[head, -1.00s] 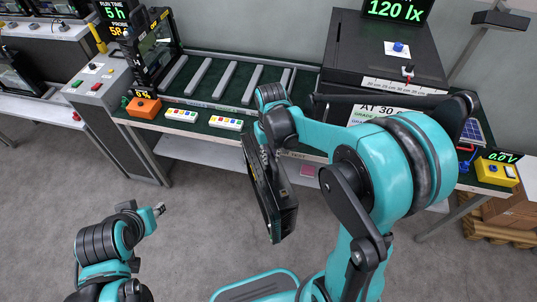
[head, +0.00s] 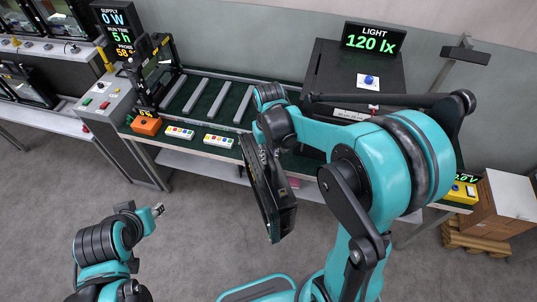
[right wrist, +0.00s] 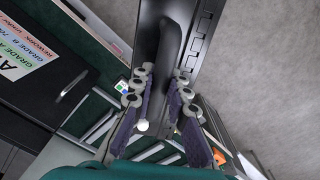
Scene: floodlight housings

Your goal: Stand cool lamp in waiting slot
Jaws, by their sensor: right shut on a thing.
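My right gripper (head: 264,140) is shut on a black floodlight lamp (head: 268,200), which hangs tilted in front of the bench, above the floor. No label marks a waiting slot that I can read. My left gripper (head: 157,210) is low at the left, away from the bench; its fingers are too small to judge.
Another lamp frame (head: 160,62) stands at the rack's left end beside a readout (head: 116,22). An orange box (head: 146,124) and two button strips (head: 180,133) line the front edge. A black light box (head: 345,65) stands right, partly behind my arm. A yellow meter (head: 461,191) is far right.

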